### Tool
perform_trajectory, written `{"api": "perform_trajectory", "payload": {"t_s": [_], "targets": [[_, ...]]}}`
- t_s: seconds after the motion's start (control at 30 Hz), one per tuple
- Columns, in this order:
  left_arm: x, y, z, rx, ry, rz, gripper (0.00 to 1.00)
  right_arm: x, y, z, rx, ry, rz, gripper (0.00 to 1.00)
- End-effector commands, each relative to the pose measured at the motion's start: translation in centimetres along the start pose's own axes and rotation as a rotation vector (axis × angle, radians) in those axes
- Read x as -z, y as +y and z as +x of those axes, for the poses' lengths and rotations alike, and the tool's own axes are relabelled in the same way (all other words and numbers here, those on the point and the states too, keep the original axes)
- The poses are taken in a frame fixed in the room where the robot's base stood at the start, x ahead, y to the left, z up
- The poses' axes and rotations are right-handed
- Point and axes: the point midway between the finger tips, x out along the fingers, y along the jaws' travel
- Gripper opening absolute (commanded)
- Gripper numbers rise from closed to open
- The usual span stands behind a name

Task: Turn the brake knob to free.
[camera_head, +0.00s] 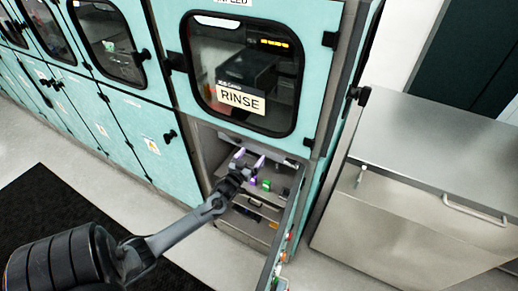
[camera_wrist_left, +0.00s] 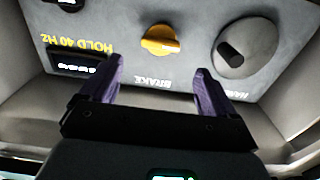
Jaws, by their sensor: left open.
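The brake knob (camera_wrist_left: 160,39) is a yellow-orange knob on a grey panel (camera_wrist_left: 195,20) in the left wrist view. The word BRAKE is printed upside down beside it. My left gripper (camera_wrist_left: 156,85) is open, with its two purple fingers spread on either side of the knob's line and apart from it. In the head view, my left gripper (camera_head: 248,160) reaches into the open lower compartment below the RINSE window. The knob cannot be made out in the head view. My right gripper is not in view.
In the head view, an open door (camera_head: 288,225) stands right of my gripper. A steel cabinet (camera_head: 415,225) stands farther right.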

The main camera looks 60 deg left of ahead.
Motion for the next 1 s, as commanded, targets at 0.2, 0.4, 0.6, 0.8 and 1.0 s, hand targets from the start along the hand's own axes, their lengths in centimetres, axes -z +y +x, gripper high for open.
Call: {"api": "perform_trajectory", "payload": {"t_s": [0.2, 0.4, 0.6, 0.8, 1.0], "targets": [[0.0, 0.0, 3.7, 0.001, 0.001, 0.000, 0.89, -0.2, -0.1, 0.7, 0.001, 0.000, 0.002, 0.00], [-0.1, 0.0, 5.9, 0.001, 0.000, 0.000, 0.89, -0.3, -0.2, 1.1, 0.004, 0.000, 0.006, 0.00], [0.0, 0.0, 6.7, 0.000, 0.000, 0.000, 0.89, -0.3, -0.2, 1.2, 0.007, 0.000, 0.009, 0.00], [0.0, 0.0, 6.8, 0.000, -0.001, 0.000, 0.89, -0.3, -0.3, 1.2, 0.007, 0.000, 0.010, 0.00], [0.0, 0.0, 6.7, 0.000, -0.001, 0.000, 0.71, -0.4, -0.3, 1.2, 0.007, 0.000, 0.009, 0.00]]}}
